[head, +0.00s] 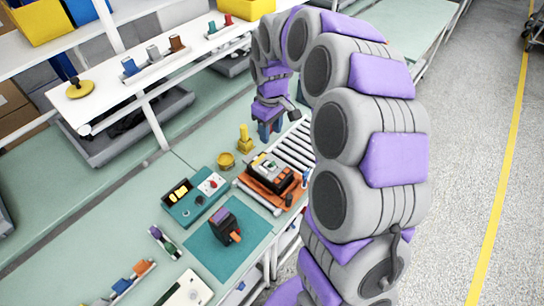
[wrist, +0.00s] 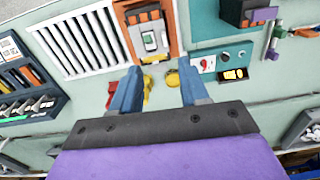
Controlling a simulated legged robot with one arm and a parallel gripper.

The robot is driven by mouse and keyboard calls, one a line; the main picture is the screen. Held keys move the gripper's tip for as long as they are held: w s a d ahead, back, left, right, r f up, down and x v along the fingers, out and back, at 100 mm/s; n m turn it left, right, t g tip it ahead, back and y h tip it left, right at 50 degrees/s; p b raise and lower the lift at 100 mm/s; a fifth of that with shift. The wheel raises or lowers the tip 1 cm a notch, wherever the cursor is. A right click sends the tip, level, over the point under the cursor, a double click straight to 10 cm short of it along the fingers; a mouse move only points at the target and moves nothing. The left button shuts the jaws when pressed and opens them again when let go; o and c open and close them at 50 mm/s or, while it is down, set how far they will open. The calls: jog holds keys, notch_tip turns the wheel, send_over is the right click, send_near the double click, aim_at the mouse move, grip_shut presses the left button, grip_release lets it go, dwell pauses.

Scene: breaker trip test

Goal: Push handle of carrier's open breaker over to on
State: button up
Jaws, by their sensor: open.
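The orange carrier (head: 262,200) sits on the bench at the end of the rollers. A dark breaker (head: 268,173) with a pale top and orange parts lies on it. The handle's position is too small to tell. My gripper (head: 269,130) is open and empty, above the bench on the far side of the carrier. In the wrist view its blue fingers (wrist: 160,72) point toward the carrier, apart from it.
Another dark breaker (head: 226,227) with an orange handle stands on a teal mat (head: 207,254). A teal tester (head: 195,197) lies left of the carrier. A yellow cup (head: 226,160) and a yellow knobbed piece (head: 245,139) stand nearby. White rollers (head: 296,146) run behind. A shelf (head: 140,85) overhangs at left.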

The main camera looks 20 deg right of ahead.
jog(key=w+d, duration=0.1)
jog(key=w, duration=0.2)
send_near(270, 165)
jog(key=f, duration=0.8)
jog(key=shift+d+f+b, duration=0.1)
jog(key=shift+d+b, duration=0.2)
jog(key=shift+d, duration=0.1)
grip_shut()
